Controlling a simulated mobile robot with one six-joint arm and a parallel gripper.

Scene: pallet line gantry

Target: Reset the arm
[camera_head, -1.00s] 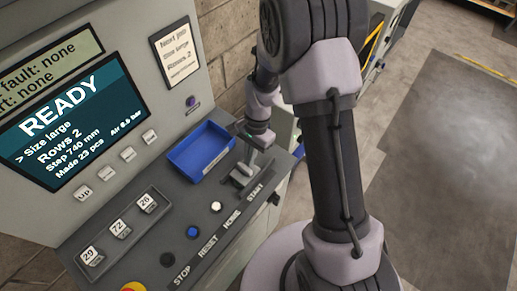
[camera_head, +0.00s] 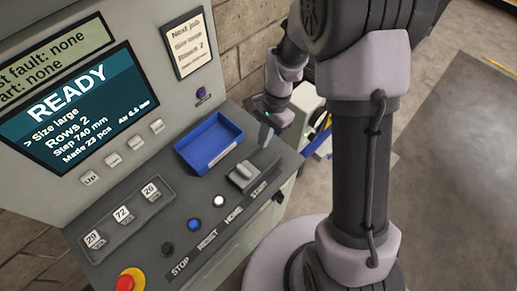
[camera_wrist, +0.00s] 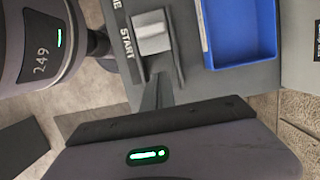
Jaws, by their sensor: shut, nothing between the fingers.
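My gripper (camera_head: 265,133) is shut and empty. In the head view it hangs over the right end of the console, right of the blue tray and just beyond the grey START switch (camera_head: 244,175). In the wrist view the closed fingers (camera_wrist: 159,90) point toward the switch (camera_wrist: 151,37), with a small gap in the picture; I cannot tell their height above the panel. My arm (camera_head: 360,170) rises in front of the right part of the head view.
The console panel holds an empty blue tray (camera_head: 209,145), several number tiles (camera_head: 122,214), a black STOP button (camera_head: 167,249), a blue RESET button (camera_head: 194,225), a white HOME button (camera_head: 218,201) and a red emergency button (camera_head: 130,281). The screen (camera_head: 75,115) reads READY. Open floor (camera_head: 450,190) lies right.

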